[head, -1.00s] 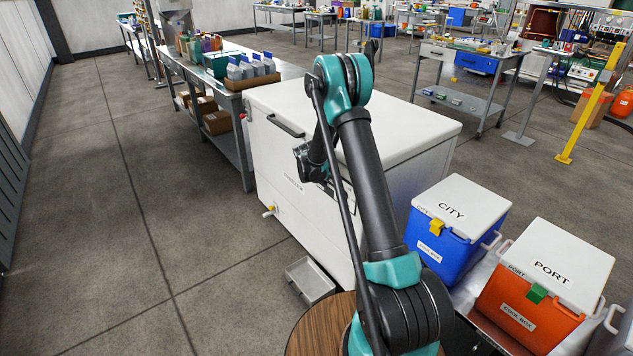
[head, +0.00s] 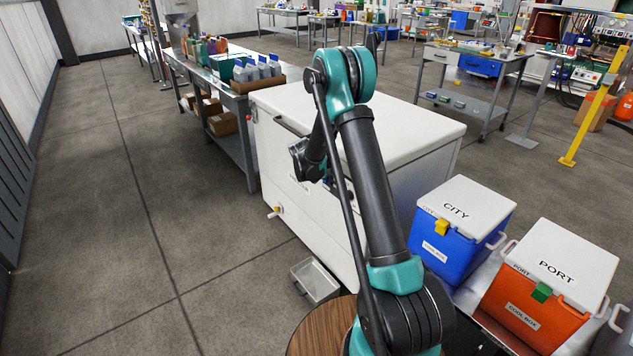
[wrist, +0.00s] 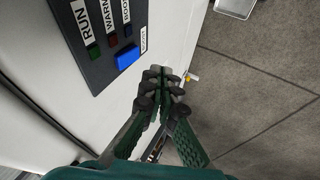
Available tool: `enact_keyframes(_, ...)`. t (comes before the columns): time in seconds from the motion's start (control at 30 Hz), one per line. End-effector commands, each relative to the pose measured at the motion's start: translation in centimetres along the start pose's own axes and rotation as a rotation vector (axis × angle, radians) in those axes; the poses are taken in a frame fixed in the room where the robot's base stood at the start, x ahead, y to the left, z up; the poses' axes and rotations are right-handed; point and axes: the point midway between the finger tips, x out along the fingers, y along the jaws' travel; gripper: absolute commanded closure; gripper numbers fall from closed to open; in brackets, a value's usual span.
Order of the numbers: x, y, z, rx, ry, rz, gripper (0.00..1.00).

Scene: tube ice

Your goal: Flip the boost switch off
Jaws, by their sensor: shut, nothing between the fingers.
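The boost switch (wrist: 128,57) is a bright blue rocker at the lower edge of a dark control panel (wrist: 90,62) on the white chest (wrist: 165,30). A partly cut-off label sits beside it. I cannot tell which way the rocker is set. My gripper (wrist: 165,82) is shut and empty. In the wrist view its fingertips appear right of and below the switch, with a visible gap from it in the picture. In the head view the chest (head: 410,150) stands ahead, and my arm hides most of the panel and the gripper.
Small green, red and blue indicators sit beside the RUN, WARN and third labels. A blue CITY cool box (head: 450,248) and orange PORT cool box (head: 525,310) stand right. Floor at left is clear.

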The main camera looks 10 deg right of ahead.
Motion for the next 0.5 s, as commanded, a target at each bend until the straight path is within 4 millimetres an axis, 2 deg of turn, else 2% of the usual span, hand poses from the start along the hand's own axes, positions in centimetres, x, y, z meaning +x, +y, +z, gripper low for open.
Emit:
enact_keyframes(0.3, -5.4, -1.2, 0.1, -0.002, 0.002, -0.001, 1.00)
enact_keyframes(0.5, -7.2, -1.6, 0.2, -0.001, 0.001, -0.001, 1.00)
